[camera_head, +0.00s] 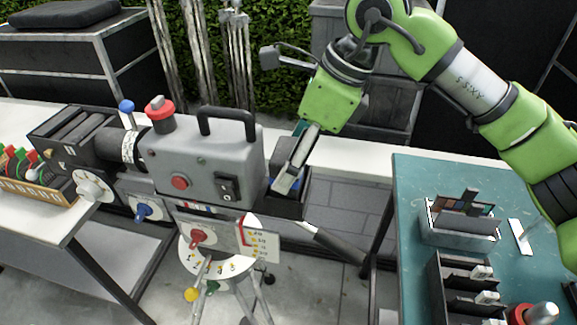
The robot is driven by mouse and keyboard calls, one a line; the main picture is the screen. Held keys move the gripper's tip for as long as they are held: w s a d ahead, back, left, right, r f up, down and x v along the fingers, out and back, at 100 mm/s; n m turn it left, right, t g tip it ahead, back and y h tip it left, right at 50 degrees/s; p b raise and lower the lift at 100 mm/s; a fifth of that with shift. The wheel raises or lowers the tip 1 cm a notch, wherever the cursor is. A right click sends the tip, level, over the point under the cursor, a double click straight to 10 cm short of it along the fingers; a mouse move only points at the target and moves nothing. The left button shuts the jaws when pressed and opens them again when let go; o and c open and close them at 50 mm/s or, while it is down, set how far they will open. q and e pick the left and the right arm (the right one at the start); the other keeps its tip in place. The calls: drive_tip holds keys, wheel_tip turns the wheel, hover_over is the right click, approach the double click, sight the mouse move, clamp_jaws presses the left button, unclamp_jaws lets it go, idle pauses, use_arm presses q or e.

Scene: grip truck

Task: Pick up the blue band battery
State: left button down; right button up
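My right gripper (290,180) reaches down from the green arm to the open black tray (288,208) at the right side of the grey camera machine (205,158). A dark block (279,170) with a little blue beside it is at the fingers, over or in this tray. It may be the blue band battery, but its band is not clear. One grey finger shows plainly in front of it. The other finger is hidden or too small to make out, so I cannot tell whether the gripper is closed on it. My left gripper is not in view.
A teal table (415,215) at the right holds a metal box (460,228) and black racks (465,285). A white bench (335,152) runs behind. A wooden tray (40,192) with coloured items is at the left. A round dial (222,262) stands below the machine.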

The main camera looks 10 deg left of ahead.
drive_tip(key=shift+x, duration=0.9)
drive_tip(key=c, duration=1.5)
drive_tip(key=shift+w+r, duration=0.1)
drive_tip(key=shift+c, duration=0.3)
drive_tip(key=shift+r, duration=0.1)
